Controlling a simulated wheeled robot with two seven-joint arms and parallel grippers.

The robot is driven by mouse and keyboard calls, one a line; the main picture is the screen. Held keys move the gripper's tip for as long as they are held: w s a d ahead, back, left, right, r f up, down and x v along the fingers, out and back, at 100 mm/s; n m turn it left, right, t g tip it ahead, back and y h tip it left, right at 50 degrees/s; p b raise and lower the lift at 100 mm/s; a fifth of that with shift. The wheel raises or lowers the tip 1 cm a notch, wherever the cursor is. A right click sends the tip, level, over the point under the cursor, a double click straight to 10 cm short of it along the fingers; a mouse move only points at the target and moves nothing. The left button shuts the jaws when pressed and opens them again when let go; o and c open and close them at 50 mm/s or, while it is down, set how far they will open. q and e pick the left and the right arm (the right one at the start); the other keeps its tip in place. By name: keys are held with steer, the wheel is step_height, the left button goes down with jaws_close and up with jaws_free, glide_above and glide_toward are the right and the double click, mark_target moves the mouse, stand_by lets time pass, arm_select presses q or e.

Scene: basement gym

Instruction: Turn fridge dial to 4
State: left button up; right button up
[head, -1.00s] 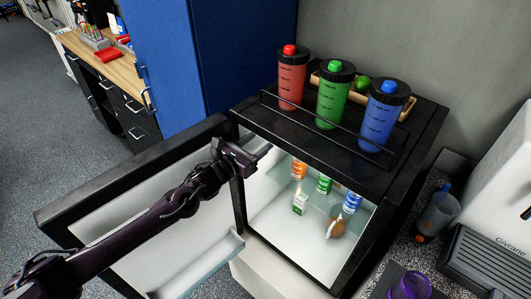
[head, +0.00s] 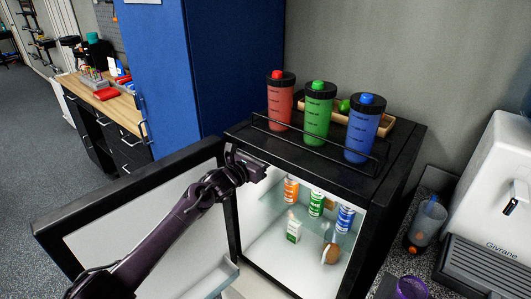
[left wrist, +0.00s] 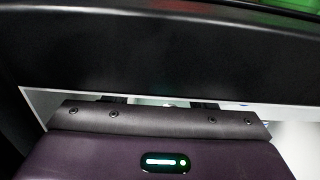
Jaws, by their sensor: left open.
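The small black fridge (head: 405,170) stands with its door (head: 140,225) swung open to the left. I see no dial in either view; the upper inside of the fridge is mostly hidden by its top edge and my gripper. My left gripper (head: 264,174) is at the upper left of the fridge opening, just under the front top edge. In the left wrist view, the fingertips (left wrist: 160,102) show only as dark stubs, with the black fridge edge (left wrist: 160,55) across the picture beyond them. The gripper is open, and I see nothing held. My right gripper is not in view.
Red (head: 280,103), green (head: 317,115) and blue (head: 362,130) bottles stand on the fridge top behind a rail. Inside are several cans, a small carton (head: 294,230) and a brown egg-shaped item (head: 331,254). A blue cabinet (head: 235,65) stands behind.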

arm_select(q)
steer(key=shift+w+d, duration=0.2)
steer(key=shift+c, duration=1.3)
steer(key=c, duration=0.7)
steer(key=shift+m+b, duration=0.7)
steer(key=shift+b, duration=0.5)
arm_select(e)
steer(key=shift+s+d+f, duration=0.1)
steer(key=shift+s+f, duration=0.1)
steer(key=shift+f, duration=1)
